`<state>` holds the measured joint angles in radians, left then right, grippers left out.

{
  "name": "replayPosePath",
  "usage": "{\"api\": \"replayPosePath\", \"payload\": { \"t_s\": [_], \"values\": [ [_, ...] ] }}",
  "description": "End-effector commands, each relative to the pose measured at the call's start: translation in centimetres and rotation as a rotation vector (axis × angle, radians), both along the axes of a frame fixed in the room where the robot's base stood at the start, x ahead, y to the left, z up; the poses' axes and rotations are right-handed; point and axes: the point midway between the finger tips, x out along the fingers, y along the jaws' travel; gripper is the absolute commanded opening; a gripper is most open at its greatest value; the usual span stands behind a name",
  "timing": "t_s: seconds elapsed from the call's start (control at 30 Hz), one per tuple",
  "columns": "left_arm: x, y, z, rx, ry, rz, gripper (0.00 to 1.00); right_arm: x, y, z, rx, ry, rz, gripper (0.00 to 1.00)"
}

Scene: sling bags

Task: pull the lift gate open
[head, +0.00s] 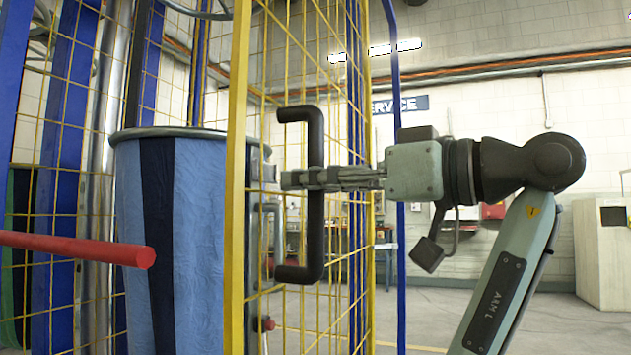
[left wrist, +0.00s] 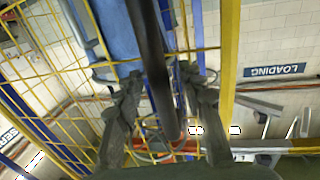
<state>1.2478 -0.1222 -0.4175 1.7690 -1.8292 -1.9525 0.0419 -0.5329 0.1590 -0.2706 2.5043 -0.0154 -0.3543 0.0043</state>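The lift gate is a yellow wire-mesh panel with a yellow frame post (head: 237,180). A dark bracket-shaped handle (head: 314,240) stands upright on it. My left gripper (head: 290,179) reaches in from the right at the handle's upper middle, with its fingers lying across the bar. In the left wrist view the handle bar (left wrist: 152,50) runs between the two fingers of my left gripper (left wrist: 160,82). A narrow gap shows beside the right finger; contact at the left finger is unclear. The mesh also shows there (left wrist: 50,70). My right gripper is in neither view.
A blue striped round container (head: 190,250) stands behind the gate post. A red bar (head: 80,248) juts in at the left. Blue posts (head: 60,180) stand behind. A beige cabinet (head: 603,240) is far right; the floor between looks open.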

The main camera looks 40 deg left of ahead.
Motion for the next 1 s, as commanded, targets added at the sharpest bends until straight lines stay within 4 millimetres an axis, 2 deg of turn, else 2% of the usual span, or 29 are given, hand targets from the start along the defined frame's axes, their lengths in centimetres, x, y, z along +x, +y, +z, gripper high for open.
{"api": "replayPosePath", "payload": {
  "t_s": [0.23, 0.53, 1.0],
  "values": [
    [-0.01, 0.07, 0.0, 0.0, 0.0, 0.0, 0.38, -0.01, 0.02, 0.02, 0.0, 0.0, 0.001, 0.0],
    [-0.01, 0.05, 0.01, 0.0, 0.0, -0.001, 0.01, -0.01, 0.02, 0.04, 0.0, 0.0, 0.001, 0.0],
    [0.15, 0.27, 0.03, 0.0, 0.001, 0.0, 0.0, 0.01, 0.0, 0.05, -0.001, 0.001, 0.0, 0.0]
  ]
}}
